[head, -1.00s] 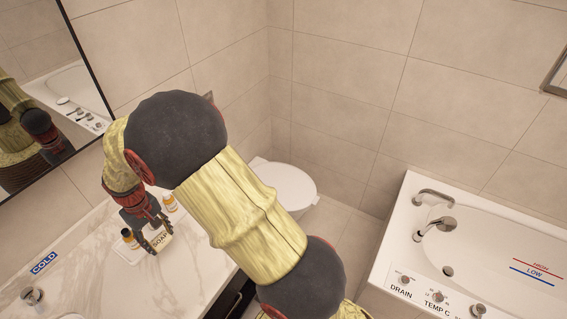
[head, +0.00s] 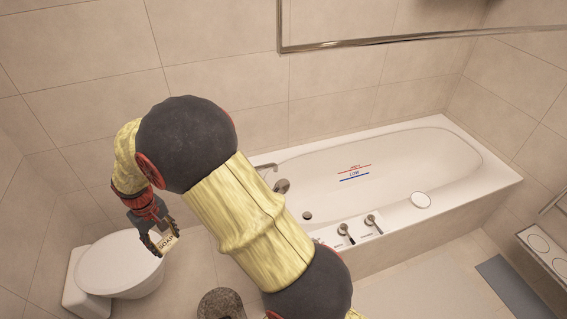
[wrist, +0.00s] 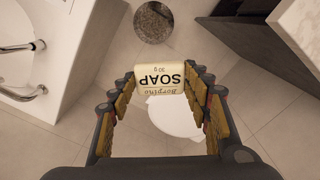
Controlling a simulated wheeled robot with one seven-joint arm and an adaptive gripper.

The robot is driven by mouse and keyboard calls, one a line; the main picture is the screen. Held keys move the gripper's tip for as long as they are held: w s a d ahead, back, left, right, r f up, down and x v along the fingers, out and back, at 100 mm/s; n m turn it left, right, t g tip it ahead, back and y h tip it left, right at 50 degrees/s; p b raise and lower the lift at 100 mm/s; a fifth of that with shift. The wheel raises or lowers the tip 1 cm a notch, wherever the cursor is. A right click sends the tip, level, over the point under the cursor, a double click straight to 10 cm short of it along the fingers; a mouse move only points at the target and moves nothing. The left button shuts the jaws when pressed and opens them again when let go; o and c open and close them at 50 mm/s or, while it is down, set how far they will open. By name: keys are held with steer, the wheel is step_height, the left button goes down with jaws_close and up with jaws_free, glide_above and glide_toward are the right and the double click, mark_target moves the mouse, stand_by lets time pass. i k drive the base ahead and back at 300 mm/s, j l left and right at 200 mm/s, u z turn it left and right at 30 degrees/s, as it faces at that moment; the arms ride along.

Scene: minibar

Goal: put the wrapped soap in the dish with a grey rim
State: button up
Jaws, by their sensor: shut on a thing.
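The wrapped soap (head: 168,243), a cream block with dark "SOAP" lettering, is held in my gripper (head: 158,242) in the head view. The wrist view shows the soap (wrist: 159,79) between the fingertips of my gripper (wrist: 157,88), with its lettered face towards the camera. The fingers are shut on its two ends, and it is in the air above the floor near the toilet. A small round white dish (head: 421,200) lies on the near rim of the bathtub, at the right. I cannot clearly tell its rim colour.
The toilet (head: 118,264) stands at lower left, close to my gripper. A round dark speckled stool or bin (head: 221,303) is on the floor. The bathtub (head: 400,165) fills the back, with taps and knobs at its left end. A unit with round tops (head: 545,245) stands far right.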

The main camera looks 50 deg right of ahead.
mark_target(420, 200)
steer(key=k+l+z, duration=0.25)
steer(key=l+z, duration=0.15)
steer(key=l, duration=0.4)
steer(key=k+l+z, duration=0.15)
steer(key=l+z, duration=0.2)
steer(key=l, duration=0.45)
steer(key=l+z, duration=0.4)
steer(key=l, duration=2.25)
